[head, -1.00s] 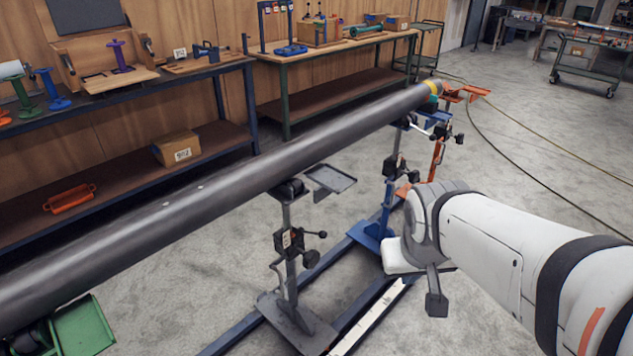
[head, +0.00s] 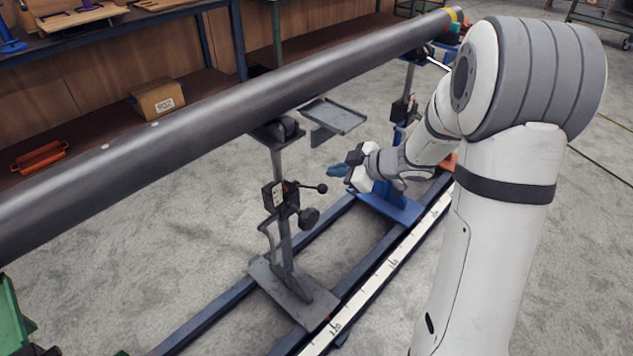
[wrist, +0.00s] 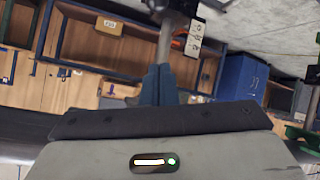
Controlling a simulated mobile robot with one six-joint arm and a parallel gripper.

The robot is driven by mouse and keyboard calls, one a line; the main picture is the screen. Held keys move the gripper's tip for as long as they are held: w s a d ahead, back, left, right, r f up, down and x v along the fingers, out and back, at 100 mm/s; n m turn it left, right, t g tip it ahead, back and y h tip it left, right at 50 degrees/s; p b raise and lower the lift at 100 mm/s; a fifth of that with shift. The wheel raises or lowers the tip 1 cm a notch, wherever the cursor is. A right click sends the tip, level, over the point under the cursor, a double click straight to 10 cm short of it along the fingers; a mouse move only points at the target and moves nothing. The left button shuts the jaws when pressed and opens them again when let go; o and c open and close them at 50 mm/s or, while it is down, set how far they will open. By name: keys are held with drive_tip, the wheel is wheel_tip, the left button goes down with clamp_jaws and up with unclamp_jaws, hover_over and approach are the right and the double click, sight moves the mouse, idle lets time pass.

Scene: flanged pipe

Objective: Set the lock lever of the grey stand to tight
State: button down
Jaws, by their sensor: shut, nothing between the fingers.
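The grey stand (head: 283,225) stands upright under the big dark pipe (head: 210,118), on a flat grey foot. A black clamp block with a white label sits midway up its post. A short lever with a black ball (head: 321,188) sticks out to the right from this block, about level. A larger dark knob (head: 309,217) is just below it. My gripper (head: 337,171) is shut and empty, with its blue fingers a little right of and above the ball, apart from it. In the wrist view my shut fingers (wrist: 157,84) overlap a grey post (wrist: 165,38) beside a labelled plate (wrist: 195,37).
A small grey tray (head: 333,117) is beside the stand's head, above my gripper. A blue stand (head: 396,200) is behind my wrist. Blue floor rails and a white scale strip (head: 393,265) run past the stand's foot. A green stand is at the lower left edge.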

sight(320, 187)
drive_tip(key=shift+a, duration=0.15)
drive_tip(key=b+x, duration=0.3)
drive_tip(key=x, duration=0.7)
drive_tip(key=d+f, duration=0.1)
drive_tip(key=d+f+b, duration=0.1)
drive_tip(key=d, duration=0.1)
drive_tip(key=shift+s+d+f, duration=0.1)
drive_tip(key=shift+s+d, duration=0.1)
drive_tip(key=shift+s, duration=0.15)
